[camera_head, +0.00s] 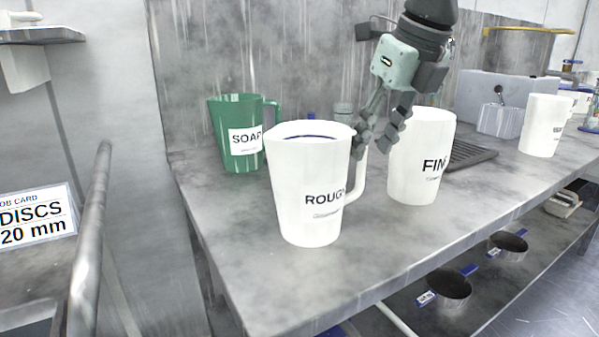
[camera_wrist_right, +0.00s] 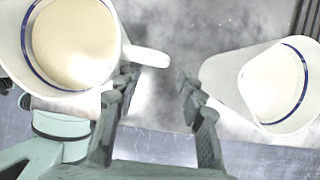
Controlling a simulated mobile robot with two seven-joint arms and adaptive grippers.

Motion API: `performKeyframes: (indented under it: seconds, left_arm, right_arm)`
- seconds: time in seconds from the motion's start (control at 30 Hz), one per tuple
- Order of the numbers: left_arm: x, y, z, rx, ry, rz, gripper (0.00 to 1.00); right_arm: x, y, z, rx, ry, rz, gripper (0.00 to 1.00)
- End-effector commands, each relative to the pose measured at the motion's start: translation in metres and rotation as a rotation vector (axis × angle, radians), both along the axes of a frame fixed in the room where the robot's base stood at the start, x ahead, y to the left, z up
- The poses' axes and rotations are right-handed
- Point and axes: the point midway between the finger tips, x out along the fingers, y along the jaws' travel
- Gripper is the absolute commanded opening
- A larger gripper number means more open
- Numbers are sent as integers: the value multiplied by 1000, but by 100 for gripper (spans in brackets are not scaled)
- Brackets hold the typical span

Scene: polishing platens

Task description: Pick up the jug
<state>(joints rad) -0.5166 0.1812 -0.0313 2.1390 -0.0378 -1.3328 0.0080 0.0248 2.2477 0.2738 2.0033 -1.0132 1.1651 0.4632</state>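A white jug labelled ROUGH (camera_head: 295,178) stands upright near the front left of the steel bench, its handle on the right side. My right gripper (camera_head: 374,143) points down between it and a white jug labelled FINE, partly hidden (camera_head: 410,165), just by the ROUGH jug's handle. In the right wrist view the gripper (camera_wrist_right: 158,80) is open. The ROUGH jug (camera_wrist_right: 118,50), with pale liquid inside, is at left, and its handle end lies beyond the fingertips, in the gap. The FINE jug (camera_wrist_right: 225,75) is at right. My left gripper is out of view.
A green SOAP jug (camera_head: 222,110) stands behind the ROUGH jug, near the wall. Another white jug (camera_head: 541,128) stands farther right on the bench (camera_head: 300,280). A dark grate (camera_head: 474,154) lies behind the FINE jug. Dark pans (camera_head: 448,284) sit on the lower shelf.

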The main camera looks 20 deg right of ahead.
Motion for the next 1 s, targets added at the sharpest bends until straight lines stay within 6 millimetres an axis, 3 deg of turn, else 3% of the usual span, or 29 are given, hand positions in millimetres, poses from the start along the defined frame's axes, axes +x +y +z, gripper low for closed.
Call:
performKeyframes:
  seconds: [0.53,0.87,1.0]
  left_arm:
    - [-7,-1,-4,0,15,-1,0]
    - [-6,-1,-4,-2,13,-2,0]
    - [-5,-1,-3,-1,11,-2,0]
  right_arm:
    - [25,2,-64,1,5,0,40]
    - [28,3,-71,2,1,1,40]
    - [28,3,-71,2,1,1,22]
